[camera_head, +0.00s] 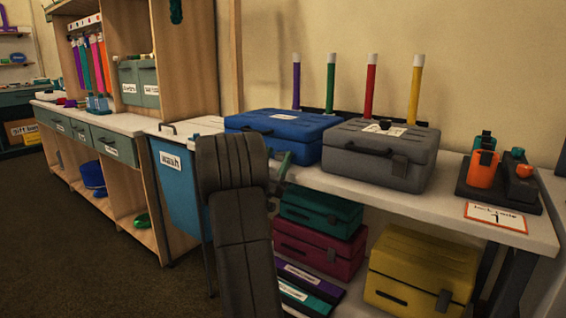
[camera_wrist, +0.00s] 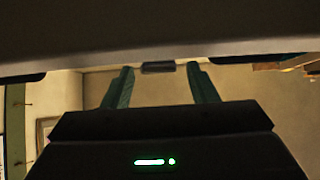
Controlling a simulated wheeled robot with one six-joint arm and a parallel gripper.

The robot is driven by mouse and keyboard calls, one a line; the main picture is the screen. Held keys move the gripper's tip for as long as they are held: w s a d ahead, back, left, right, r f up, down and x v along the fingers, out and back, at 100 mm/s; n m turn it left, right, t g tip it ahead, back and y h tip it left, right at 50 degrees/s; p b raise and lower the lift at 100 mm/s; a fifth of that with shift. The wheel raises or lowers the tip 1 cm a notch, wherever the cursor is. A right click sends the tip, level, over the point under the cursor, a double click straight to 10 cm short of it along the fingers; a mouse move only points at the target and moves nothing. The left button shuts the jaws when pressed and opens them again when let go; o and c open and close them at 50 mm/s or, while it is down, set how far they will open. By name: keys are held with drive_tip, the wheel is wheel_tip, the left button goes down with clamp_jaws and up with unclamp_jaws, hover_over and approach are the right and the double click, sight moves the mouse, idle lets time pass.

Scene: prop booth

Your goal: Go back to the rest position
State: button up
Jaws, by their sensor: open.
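My dark arm stands in the middle of the head view, in front of the bench. Part of a teal finger of my gripper (camera_head: 284,165) shows just right of it, and the arm hides the rest. In the wrist view both teal fingers of my gripper (camera_wrist: 160,69) are spread apart. A small dark bar shows between their tips; I cannot tell what it is or whether it touches them. The blue case (camera_head: 282,126) and the grey case (camera_head: 381,149) sit shut on the bench beyond the arm.
The white bench (camera_head: 465,190) carries orange-and-black tools (camera_head: 482,168) at right. A yellow case (camera_head: 422,268), a magenta case (camera_head: 318,250) and a green case (camera_head: 320,209) lie beneath. A blue "wash" bin (camera_head: 178,190) hangs left of my arm. The floor (camera_head: 75,255) at left is clear.

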drive_tip(key=shift+r+g+y+p, duration=0.6)
drive_tip(key=shift+r+g+p, duration=0.3)
drive_tip(key=shift+p, duration=1.15)
drive_tip(key=r+g+y+p, duration=0.1)
drive_tip(key=g+p, duration=0.1)
drive_tip(key=p, duration=0.4)
drive_tip(key=w+d+r+g+y+p, duration=0.1)
drive_tip(key=g+y+p, duration=0.1)
drive_tip(key=p, duration=0.3)
drive_tip(key=r+g+y+p, duration=0.1)
drive_tip(key=p, duration=0.5)
drive_tip(key=shift+w+d+r+g+p, duration=0.1)
drive_tip(key=shift+w+d+g+p, duration=0.05)
drive_tip(key=shift+w+g+p, duration=0.25)
drive_tip(key=shift+s+a+f, duration=0.2)
drive_tip(key=shift+s+a, duration=0.1)
drive_tip(key=shift+s, duration=0.05)
drive_tip(key=shift+s+a, duration=0.15)
drive_tip(key=shift+s, duration=0.15)
